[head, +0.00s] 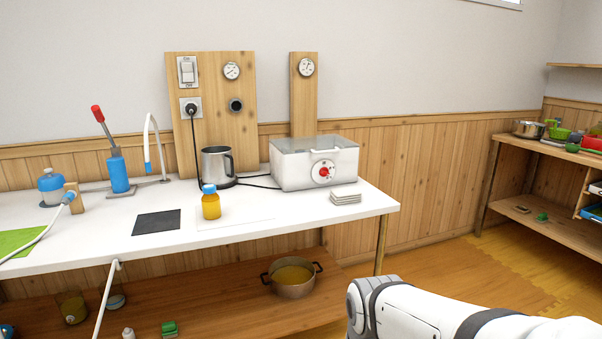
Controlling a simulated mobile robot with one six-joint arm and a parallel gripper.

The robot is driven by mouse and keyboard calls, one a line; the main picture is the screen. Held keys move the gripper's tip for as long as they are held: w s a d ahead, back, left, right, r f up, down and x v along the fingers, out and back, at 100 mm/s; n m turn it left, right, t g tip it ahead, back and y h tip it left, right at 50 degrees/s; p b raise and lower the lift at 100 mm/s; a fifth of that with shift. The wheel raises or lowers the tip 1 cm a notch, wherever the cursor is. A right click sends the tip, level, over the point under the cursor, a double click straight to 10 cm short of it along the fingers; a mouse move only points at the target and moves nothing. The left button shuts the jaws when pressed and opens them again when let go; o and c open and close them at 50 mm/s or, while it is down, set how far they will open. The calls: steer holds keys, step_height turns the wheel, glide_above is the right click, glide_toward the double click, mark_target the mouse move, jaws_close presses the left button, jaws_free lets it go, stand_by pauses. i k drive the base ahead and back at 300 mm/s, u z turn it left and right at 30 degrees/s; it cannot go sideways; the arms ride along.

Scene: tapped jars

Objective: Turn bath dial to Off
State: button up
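The bath (300,164) is a white box with a grey lid at the right part of the white table. Its dial (324,171) is a red knob on a round white plate on the front face. The dial's markings are too small to read, so I cannot tell its setting. My arm shows at the bottom right, in front of the table and well apart from the bath. My gripper is not in view.
A stack of white tiles (345,197) lies on the white table (290,234) before the bath. An orange jar (211,203) and a steel jug (218,165) stand to the left. A black cable runs behind them. A pot (291,279) sits on the lower shelf.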

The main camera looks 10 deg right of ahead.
mark_target(324, 171)
steer(key=z, duration=0.15)
steer(key=i, duration=1)
steer(key=z, duration=0.05)
